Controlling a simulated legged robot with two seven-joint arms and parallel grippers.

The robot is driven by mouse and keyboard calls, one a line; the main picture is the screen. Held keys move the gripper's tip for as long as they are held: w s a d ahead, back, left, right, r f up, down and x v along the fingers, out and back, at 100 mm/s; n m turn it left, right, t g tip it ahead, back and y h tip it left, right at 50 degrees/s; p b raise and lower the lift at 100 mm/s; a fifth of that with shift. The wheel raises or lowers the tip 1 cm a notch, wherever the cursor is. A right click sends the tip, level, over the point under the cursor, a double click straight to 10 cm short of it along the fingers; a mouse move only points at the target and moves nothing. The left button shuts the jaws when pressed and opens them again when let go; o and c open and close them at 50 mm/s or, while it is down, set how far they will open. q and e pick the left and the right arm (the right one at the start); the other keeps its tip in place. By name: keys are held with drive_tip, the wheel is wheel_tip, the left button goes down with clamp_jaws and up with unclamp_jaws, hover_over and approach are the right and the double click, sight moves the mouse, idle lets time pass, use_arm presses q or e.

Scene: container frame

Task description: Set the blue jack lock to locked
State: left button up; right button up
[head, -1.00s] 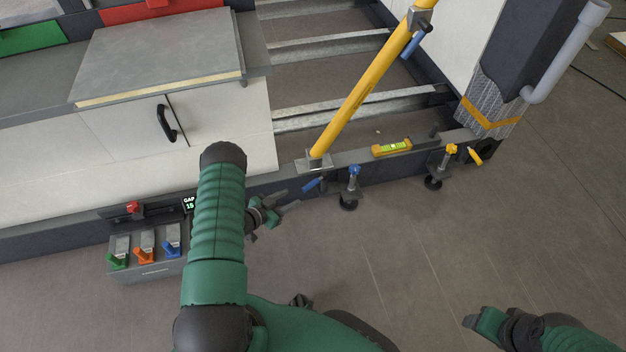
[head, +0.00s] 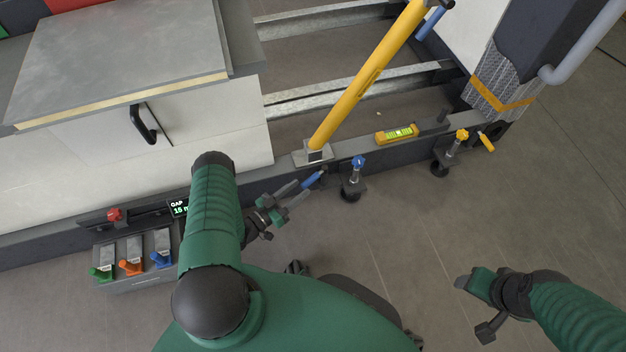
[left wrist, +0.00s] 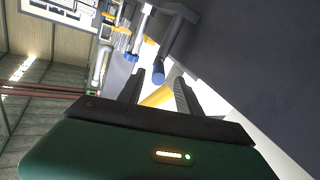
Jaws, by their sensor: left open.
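The blue jack lock (head: 313,179) is a short blue lever on the frame's dark lower rail, left of the blue-knobbed jack (head: 354,178). It slants up to the right in the head view. My left gripper (head: 301,191) is open, with its fingertips close to the lever's lower left end. In the left wrist view, the blue lever (left wrist: 158,72) shows just past the fingertips, between the two fingers. I cannot tell if they touch. My right gripper (head: 473,296) is low at the right, away from the frame; its jaw opening is unclear.
A yellow brace (head: 365,80) rises from the rail behind the lever. A yellow level (head: 397,133) lies on the rail. A yellow-knobbed jack (head: 459,141) with a yellow lever (head: 486,142) stands right. A switch box (head: 133,265) with green, orange and blue levers is at left. The floor in front is clear.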

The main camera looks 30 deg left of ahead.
use_arm(q)
drive_tip(key=b+x, duration=0.2)
drive_tip(key=x, duration=0.5)
drive_tip(key=shift+w+d, duration=0.1)
drive_tip(key=shift+d, duration=0.05)
use_arm(e)
drive_tip(key=x, duration=0.3)
drive_tip(key=shift+s+d+f, duration=0.1)
drive_tip(key=shift+s+f, duration=0.15)
drive_tip(key=shift+s, duration=0.1)
use_arm(q)
clamp_jaws()
idle(0.4)
